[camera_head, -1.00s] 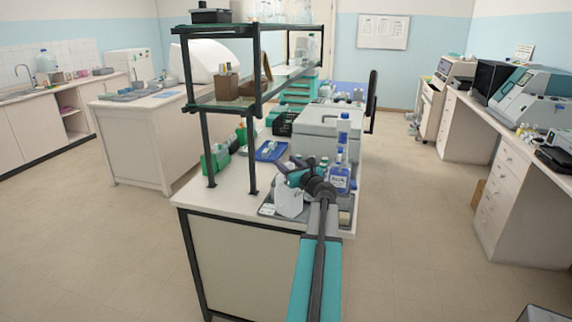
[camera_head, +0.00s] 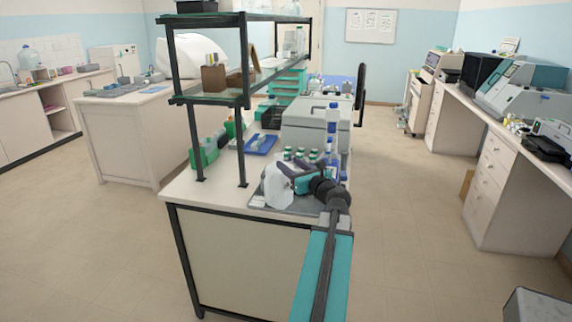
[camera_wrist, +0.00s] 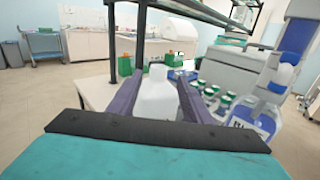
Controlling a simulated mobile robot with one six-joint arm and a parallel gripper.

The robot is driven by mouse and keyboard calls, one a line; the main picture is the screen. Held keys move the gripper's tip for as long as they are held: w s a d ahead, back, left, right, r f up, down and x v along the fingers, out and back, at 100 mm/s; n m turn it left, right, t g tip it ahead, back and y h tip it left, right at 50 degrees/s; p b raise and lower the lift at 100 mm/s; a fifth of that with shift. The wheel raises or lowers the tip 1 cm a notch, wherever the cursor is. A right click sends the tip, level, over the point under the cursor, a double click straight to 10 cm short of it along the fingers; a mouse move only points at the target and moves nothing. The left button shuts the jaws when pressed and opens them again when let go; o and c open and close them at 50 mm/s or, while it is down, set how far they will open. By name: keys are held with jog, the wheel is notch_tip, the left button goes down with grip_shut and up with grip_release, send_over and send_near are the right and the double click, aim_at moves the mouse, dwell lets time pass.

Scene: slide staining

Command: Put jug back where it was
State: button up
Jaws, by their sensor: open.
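The white jug (camera_head: 277,188) stands upright on a grey tray (camera_head: 258,203) at the near end of the bench. In the wrist view the jug (camera_wrist: 157,100) is between the two dark fingers of my gripper (camera_wrist: 158,82). The fingers are spread on either side of it; whether they touch it I cannot tell. In the head view my gripper (camera_head: 287,173) is at the jug's upper right side and hides part of it. The jug's lower part is hidden in the wrist view.
Several green-capped bottles (camera_wrist: 221,103) and a blue-labelled wash bottle (camera_wrist: 262,122) stand close right of the jug. A blue tray (camera_head: 262,144) and green racks (camera_head: 205,153) are farther back. A shelf post (camera_head: 241,150) rises left of the jug.

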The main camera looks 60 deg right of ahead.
jog(key=shift+s+a, duration=0.3)
jog(key=shift+s, duration=0.25)
dwell(0.5)
